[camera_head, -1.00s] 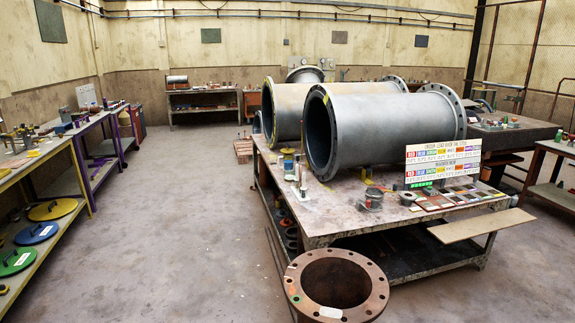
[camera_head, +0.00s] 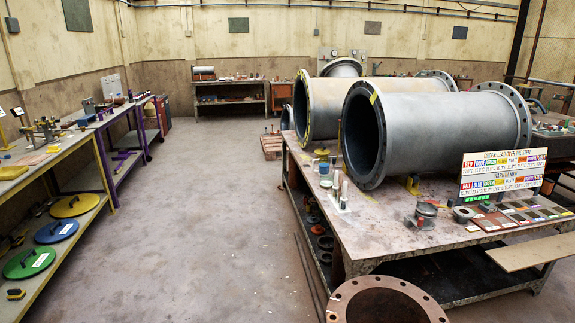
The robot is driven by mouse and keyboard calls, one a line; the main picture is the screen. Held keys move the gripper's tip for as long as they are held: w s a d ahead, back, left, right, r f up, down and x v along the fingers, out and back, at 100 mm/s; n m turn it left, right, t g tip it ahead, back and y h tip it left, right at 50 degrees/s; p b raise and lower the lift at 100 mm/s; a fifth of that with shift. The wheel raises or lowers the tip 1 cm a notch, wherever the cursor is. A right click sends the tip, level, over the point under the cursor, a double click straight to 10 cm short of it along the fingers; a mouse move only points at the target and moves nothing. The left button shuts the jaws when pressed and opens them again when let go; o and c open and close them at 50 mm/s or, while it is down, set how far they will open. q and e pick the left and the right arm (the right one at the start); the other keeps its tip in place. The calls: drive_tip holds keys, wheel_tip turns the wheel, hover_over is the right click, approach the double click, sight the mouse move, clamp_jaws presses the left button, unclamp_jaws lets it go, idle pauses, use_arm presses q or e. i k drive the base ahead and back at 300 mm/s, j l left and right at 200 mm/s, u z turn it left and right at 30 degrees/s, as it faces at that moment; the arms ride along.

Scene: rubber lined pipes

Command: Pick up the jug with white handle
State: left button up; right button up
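I cannot make out a jug with a white handle for certain. Small items stand on the near left part of the pipe table (camera_head: 385,237), including a yellow-topped pot (camera_head: 322,154) and upright pale pieces (camera_head: 341,190), too small to tell apart. A dark metal pot (camera_head: 425,211) sits nearer the front of that table. Neither of my grippers is in view.
Large flanged pipes (camera_head: 440,128) lie on the table. A rusty flange ring (camera_head: 388,301) stands in front. Left shelves hold yellow (camera_head: 74,205), blue (camera_head: 57,231) and green (camera_head: 29,262) discs. The floor (camera_head: 205,215) between is clear.

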sight(323, 161)
drive_tip(key=i+j+u, duration=0.1)
drive_tip(key=i, duration=0.5)
drive_tip(key=i+j+u, duration=0.1)
drive_tip(key=i+j, duration=0.15)
drive_tip(key=i, duration=0.35)
drive_tip(key=i+j+u, duration=0.15)
drive_tip(key=i, duration=0.45)
drive_tip(key=i+j+z, duration=0.1)
drive_tip(key=i+z, duration=0.3)
drive_tip(key=i+j+z, duration=0.25)
drive_tip(key=i+z, duration=0.2)
drive_tip(key=i+j+z, duration=0.65)
drive_tip(key=j+z, duration=0.15)
